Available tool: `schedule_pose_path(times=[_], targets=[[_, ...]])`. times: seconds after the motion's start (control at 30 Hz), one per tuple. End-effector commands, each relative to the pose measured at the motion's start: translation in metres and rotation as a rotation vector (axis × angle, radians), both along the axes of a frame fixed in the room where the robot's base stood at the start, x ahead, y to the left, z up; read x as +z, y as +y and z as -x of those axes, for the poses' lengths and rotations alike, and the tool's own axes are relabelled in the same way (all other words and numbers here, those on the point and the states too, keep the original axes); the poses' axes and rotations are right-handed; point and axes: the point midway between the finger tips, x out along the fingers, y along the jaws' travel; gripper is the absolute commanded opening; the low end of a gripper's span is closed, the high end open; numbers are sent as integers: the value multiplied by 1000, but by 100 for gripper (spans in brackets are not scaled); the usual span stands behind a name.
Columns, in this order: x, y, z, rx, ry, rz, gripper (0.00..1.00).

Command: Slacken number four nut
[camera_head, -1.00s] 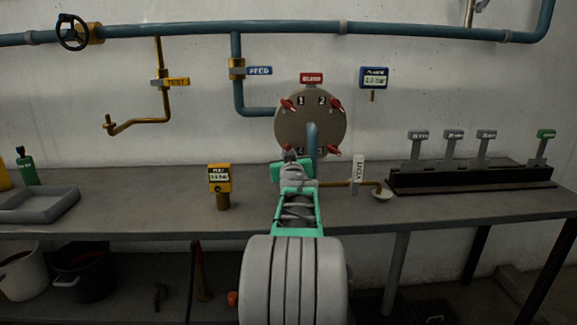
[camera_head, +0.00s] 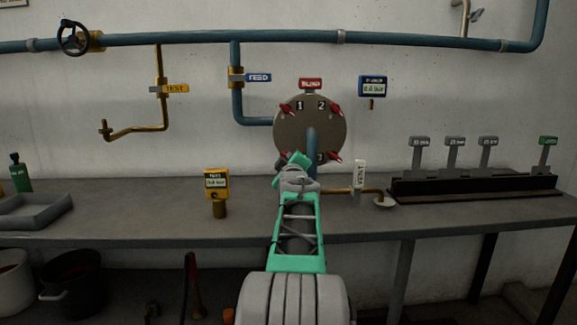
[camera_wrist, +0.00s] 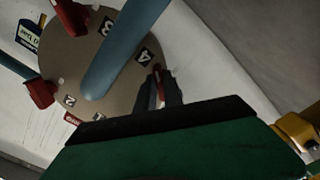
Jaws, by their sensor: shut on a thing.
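The round grey-brown cover plate (camera_head: 298,125) on the wall carries red winged nuts next to numbered labels. Labels 1 and 2 are at its top, and 3 is at the lower right; my arm hides the lower-left part in the head view. In the wrist view the number 4 label (camera_wrist: 145,55) lies just beside my gripper (camera_wrist: 160,92). My gripper is shut on the red number four nut (camera_wrist: 159,80), of which only a narrow strip shows between the dark fingers. Another red nut (camera_wrist: 69,17) sits near label 3, and one (camera_wrist: 38,93) near label 2.
A blue pipe (camera_head: 312,143) comes out of the plate's middle, close to my gripper. A brass vent pipe (camera_head: 372,191) with a white tag is at the right. A yellow gauge (camera_head: 216,184) stands on the bench (camera_head: 130,215). A blue gauge (camera_head: 373,87) is on the wall.

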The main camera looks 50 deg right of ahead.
Motion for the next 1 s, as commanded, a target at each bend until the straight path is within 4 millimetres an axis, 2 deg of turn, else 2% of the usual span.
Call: schedule_pose_path(times=[0.63,0.67,0.7,0.9,1.0], targets=[[1,0,0,-1,41,37,0],[1,0,0,-1,41,37,13],[1,0,0,-1,41,37,17],[1,0,0,0,41,36,33],[0,0,0,0,41,36,34]])
